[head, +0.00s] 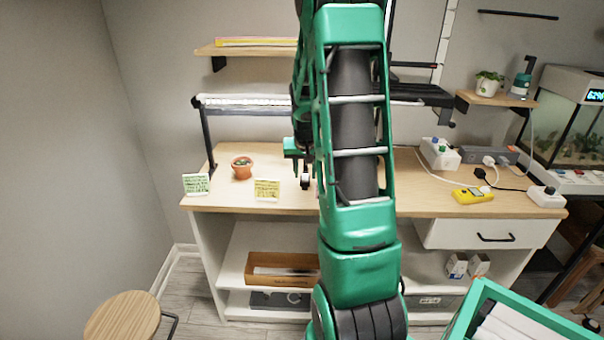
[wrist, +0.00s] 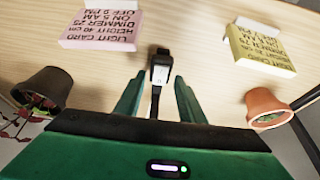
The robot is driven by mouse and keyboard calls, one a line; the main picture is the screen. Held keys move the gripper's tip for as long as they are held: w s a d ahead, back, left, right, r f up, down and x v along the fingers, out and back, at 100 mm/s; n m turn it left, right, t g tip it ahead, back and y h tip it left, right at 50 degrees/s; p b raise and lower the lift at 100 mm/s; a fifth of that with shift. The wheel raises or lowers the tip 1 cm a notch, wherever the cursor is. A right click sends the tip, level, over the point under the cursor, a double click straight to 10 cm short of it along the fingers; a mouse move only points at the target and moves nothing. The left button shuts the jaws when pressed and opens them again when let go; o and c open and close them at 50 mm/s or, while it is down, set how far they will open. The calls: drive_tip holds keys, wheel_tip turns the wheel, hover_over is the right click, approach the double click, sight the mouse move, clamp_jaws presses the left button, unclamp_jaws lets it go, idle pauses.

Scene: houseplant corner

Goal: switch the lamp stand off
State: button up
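The lamp stand has a long light bar (head: 248,103) on a black post (head: 207,140) above the wooden worktop. Whether it is lit is hard to tell. A small black switch unit (wrist: 161,68) with a pale face sits on a dark cord in the wrist view; I take it for the lamp's control. My gripper (wrist: 159,92) is open, with one green finger on each side of the cord and the switch unit just beyond the fingertips. Contact cannot be told. In the head view my gripper (head: 303,168) is low over the worktop, partly hidden by my arm.
A pink card (wrist: 103,30) and a yellow card (wrist: 260,48) stand on either side. A dark pot (wrist: 48,88) and a terracotta pot (wrist: 267,106) flank my gripper. A yellow meter (head: 473,196), power strips and an aquarium (head: 570,130) are at right. A stool (head: 125,318) stands front left.

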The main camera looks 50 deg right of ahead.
clamp_jaws()
drive_tip(key=shift+w+d+g+y, duration=0.2)
drive_tip(key=shift+g+y, duration=0.25)
drive_tip(key=shift+y, duration=0.1)
drive_tip(key=shift+w+d+g+y, duration=0.15)
drive_tip(key=shift+g+y, duration=0.3)
drive_tip(key=shift+y, duration=0.1)
drive_tip(key=shift+r, duration=0.1)
unclamp_jaws()
